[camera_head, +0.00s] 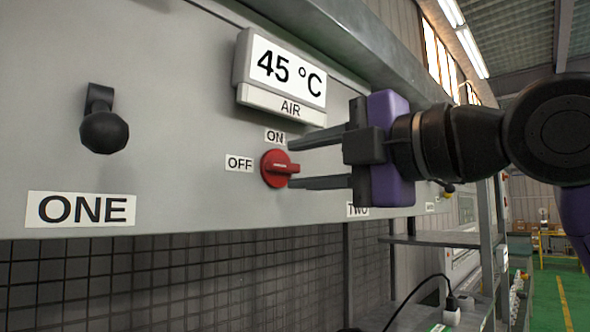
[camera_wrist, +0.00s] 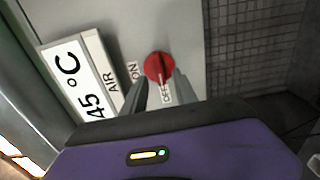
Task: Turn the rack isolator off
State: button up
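The rack isolator is a red round knob (camera_head: 274,169) with a raised bar handle, mounted on the grey panel. The handle lies about level in the head view, in line with the OFF label (camera_head: 239,164) at its left. The ON label (camera_head: 275,136) sits above the knob. My gripper (camera_head: 290,164) is open and faces the panel, one finger above and one below the handle's level. A gap shows between each finger and the handle. In the wrist view the knob (camera_wrist: 158,66) shows just beyond the fingertips; the OFF label (camera_wrist: 167,93) is between the fingers.
A 45 °C display (camera_head: 286,70) with an AIR label juts out above the knob, close to my upper finger. A black ball-ended handle (camera_head: 104,131) sticks out at left above the ONE label (camera_head: 80,209). A metal shelf (camera_head: 435,241) stands at lower right.

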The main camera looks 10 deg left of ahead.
jog(key=shift+b+v, duration=0.5)
jog(key=shift+v, duration=2.15)
